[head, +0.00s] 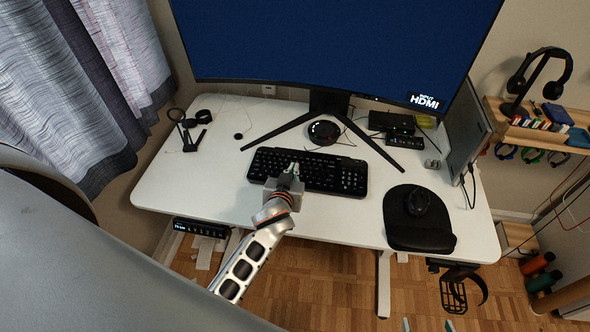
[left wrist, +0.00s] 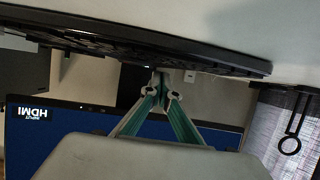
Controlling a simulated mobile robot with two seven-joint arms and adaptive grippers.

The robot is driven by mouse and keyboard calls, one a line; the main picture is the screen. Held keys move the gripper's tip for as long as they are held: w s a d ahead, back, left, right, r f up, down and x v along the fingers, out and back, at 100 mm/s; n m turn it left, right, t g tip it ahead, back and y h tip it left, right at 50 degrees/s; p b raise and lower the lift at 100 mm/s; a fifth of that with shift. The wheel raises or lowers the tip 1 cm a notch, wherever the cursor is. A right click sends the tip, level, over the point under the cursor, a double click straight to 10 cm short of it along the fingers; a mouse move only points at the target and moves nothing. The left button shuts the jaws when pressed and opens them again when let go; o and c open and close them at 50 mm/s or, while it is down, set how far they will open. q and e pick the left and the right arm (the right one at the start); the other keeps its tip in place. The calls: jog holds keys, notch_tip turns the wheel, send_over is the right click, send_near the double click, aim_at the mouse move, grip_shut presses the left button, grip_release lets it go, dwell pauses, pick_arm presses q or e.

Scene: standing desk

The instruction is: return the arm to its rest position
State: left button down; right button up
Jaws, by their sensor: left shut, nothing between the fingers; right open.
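My left arm reaches in over the front of the white desk. My left gripper (head: 293,168) is shut and empty over the black keyboard (head: 335,174), near its left part. In the left wrist view, its green fingers meet at the tips (left wrist: 161,76), close to the underside edge of the keyboard (left wrist: 215,62). I cannot tell whether they touch it. Only the two fingertips of my right gripper (head: 428,326) show, at the bottom edge of the head view. They are wide apart with nothing between them, in front of the desk.
The white desk (head: 335,222) carries a large monitor (head: 320,40) at the back and a mouse (head: 418,201) on a black pad (head: 405,232) at the right. The desk front left of the arm is clear.

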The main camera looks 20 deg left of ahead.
pick_arm(q)
jog(key=shift+s, duration=0.15)
jog(key=s+a+m+g, duration=0.1)
jog(key=s+a, duration=0.1)
jog(key=s, duration=0.1)
jog(key=s+a+m+y, duration=0.1)
jog(key=s+a, duration=0.1)
jog(key=s, duration=0.2)
jog(key=s+a+m+g, duration=0.1)
jog(key=s+a, duration=0.2)
jog(key=shift+s+r+g+y, duration=0.25)
jog(key=shift+s+g+y, duration=0.05)
jog(key=s+a+r+m+g, duration=0.15)
jog(key=s+m, duration=0.25)
jog(key=s, duration=0.4)
jog(key=s+a+r+m+g, duration=0.1)
jog(key=s+r+m+g, duration=0.15)
jog(key=s, duration=0.45)
jog(key=d+f+n+t+h, duration=0.2)
jog(key=d+f+t+h, duration=0.2)
jog(key=d+f, duration=1)
jog(key=w+f+h, duration=0.1)
jog(key=h, duration=0.2)
jog(key=shift+d+f, duration=0.2)
jog(key=shift+f, duration=0.05)
